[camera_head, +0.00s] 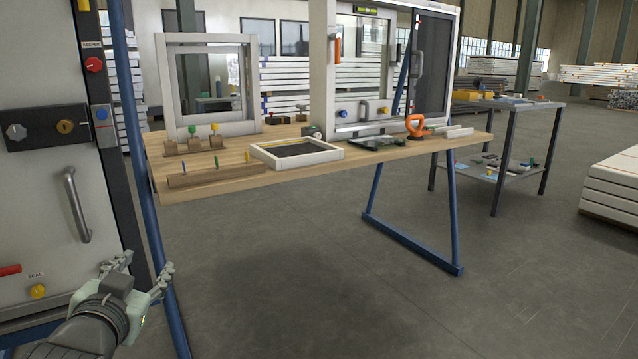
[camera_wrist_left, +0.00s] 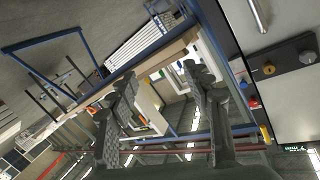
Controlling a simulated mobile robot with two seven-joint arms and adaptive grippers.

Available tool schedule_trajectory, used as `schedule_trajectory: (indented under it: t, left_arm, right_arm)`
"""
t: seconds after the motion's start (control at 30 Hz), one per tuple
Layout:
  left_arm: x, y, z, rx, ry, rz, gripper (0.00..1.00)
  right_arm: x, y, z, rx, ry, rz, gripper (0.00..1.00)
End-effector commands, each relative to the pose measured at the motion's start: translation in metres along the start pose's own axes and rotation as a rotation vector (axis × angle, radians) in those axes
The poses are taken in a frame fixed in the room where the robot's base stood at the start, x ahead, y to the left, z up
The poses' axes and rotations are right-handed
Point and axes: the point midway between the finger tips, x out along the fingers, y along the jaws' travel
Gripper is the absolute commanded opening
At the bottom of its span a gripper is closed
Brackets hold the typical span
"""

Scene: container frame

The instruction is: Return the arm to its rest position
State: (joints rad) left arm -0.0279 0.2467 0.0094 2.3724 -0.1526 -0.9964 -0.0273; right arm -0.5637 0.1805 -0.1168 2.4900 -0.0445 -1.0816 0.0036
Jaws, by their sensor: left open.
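My left gripper (camera_head: 146,276) is at the lower left of the head view, low in front of the pale container door (camera_head: 40,230) and left of the workbench. Its two fingers are spread and nothing is between them. In the left wrist view the same gripper (camera_wrist_left: 160,90) shows its two dark fingers apart, with only the background between them. The arm's wrist enters from the bottom left of the head view. My right gripper is not in either view.
The door carries a grey handle (camera_head: 77,205), a lock plate (camera_head: 45,128) and knobs close to the left gripper. A blue trestle leg (camera_head: 145,200) stands just beside the gripper. The wooden workbench (camera_head: 350,165) holds frames and tools. The floor before it is clear.

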Motion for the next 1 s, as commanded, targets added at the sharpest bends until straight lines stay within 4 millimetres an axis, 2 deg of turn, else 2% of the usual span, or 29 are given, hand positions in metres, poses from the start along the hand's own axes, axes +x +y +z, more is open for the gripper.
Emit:
schedule_trajectory:
  t: [0.03,0.1,0.2,0.4,0.57,0.63,0.77,1.0]
  left_arm:
    - [-0.013,0.024,0.032,-0.008,-0.066,0.054,0.50]
    - [-0.030,0.050,0.066,-0.019,-0.139,0.117,0.50]
    - [-0.056,0.080,0.105,-0.036,-0.230,0.189,0.50]
    - [-0.106,0.121,0.159,-0.070,-0.374,0.297,0.50]
    - [-0.147,0.147,0.192,-0.100,-0.478,0.369,0.50]
    - [-0.147,0.144,0.209,-0.087,-0.551,0.366,0.50]
    - [-0.148,0.139,0.257,-0.060,-0.706,0.354,0.50]
    - [-0.170,0.125,0.335,-0.022,-0.967,0.332,0.50]
  right_arm:
    - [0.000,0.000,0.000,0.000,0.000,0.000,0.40]
    - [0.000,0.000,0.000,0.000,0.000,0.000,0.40]
    - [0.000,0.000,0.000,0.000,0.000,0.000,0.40]
    - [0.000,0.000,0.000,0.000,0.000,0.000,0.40]
    - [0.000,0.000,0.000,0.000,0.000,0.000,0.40]
    - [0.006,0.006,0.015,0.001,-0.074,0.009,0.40]
    - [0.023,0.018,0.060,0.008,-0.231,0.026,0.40]
    - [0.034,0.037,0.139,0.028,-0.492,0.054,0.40]
